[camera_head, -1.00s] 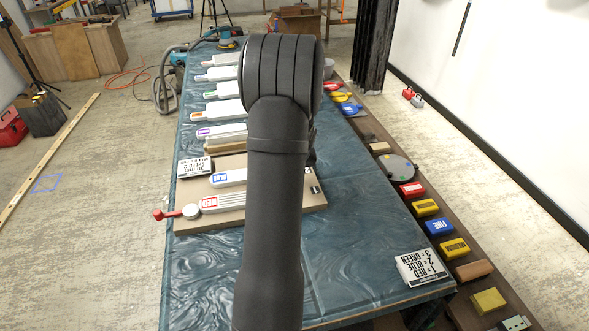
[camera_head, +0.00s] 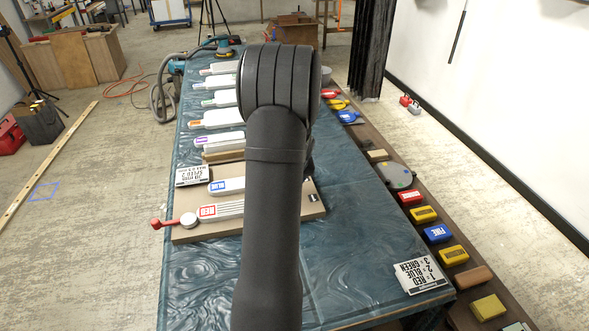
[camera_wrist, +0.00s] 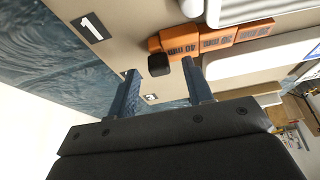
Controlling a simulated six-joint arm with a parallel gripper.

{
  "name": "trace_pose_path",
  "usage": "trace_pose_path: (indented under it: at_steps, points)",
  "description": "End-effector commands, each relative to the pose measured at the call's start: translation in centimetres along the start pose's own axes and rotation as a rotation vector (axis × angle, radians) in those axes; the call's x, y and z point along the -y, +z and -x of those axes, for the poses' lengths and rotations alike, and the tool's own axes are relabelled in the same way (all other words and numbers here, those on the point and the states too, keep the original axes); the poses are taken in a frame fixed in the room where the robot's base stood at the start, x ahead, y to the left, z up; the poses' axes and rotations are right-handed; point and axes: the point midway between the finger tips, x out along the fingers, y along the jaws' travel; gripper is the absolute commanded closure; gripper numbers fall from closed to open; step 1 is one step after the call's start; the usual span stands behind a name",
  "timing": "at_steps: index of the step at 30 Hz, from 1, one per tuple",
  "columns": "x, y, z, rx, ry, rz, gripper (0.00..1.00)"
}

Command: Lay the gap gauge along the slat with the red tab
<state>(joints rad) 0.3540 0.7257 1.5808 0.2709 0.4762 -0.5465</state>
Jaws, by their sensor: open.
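The orange stepped block, which seems to be the gap gauge (camera_wrist: 213,40), shows in the wrist view with "mm" markings and a black knob (camera_wrist: 159,65) at its near end. It lies between two pale slats, and my arm hides it in the head view. My gripper (camera_wrist: 161,82) is open, its fingertips close to the knob and either side of it; contact cannot be told. The slat with the red tab (camera_head: 230,209) lies on the tan board in the head view, partly behind my arm. The slat with the blue tab (camera_head: 228,185) lies behind it.
The tan board (camera_head: 195,233) carries a red lever (camera_head: 163,223) at its left. A black-and-white sign (camera_head: 420,275) stands at the table's front right. Several coloured blocks line the side shelf. The teal table surface (camera_head: 365,220) right of the board is clear.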

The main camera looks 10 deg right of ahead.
Motion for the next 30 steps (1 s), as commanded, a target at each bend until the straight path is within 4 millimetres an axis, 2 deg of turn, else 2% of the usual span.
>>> trace_pose_path:
  at_steps: [5, 21, 25, 30]
  points:
    - [0.0, -0.1, 2.6, -0.004, 0.002, 0.000, 0.53]
    - [0.0, -0.1, 13.2, -0.004, 0.002, 0.000, 0.53]
    - [0.0, -0.1, 15.1, -0.004, 0.002, 0.000, 0.53]
    - [0.0, 0.0, 16.5, -0.002, 0.001, 0.000, 0.53]
